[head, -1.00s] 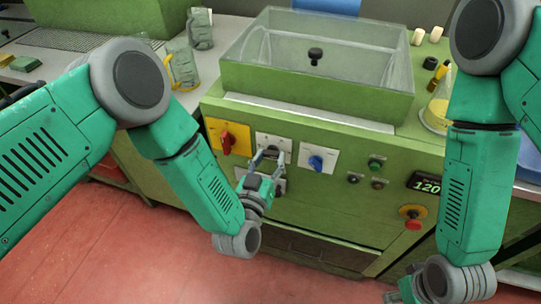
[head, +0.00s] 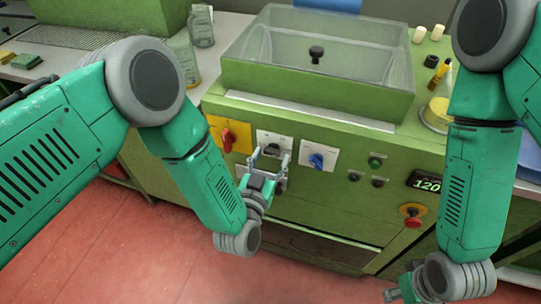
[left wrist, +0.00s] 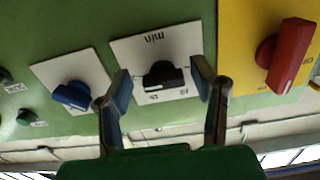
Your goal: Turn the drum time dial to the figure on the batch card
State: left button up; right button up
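The time dial is a black knob (left wrist: 163,76) on a white plate marked "min" (left wrist: 150,45), with its small figures upside down in the left wrist view. In the head view its plate (head: 275,138) is on the green front panel, the knob partly hidden by my gripper. My left gripper (left wrist: 163,88) is open, one finger on each side of the knob, with gaps showing. It also shows in the head view (head: 271,158). My right gripper (head: 395,296) is at the bottom edge, mostly cut off. I see no batch card.
A red switch on a yellow plate (head: 229,139) and a blue knob (head: 317,160) flank the dial. To the right are small buttons, a display reading 120 (head: 427,184) and a red stop button (head: 412,221). A clear-walled tank (head: 315,75) stands above.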

pick_arm(q)
jog(key=shift+w+r, duration=0.1)
jog(key=v, duration=0.7)
jog(key=shift+s, duration=0.25)
dwell(0.4)
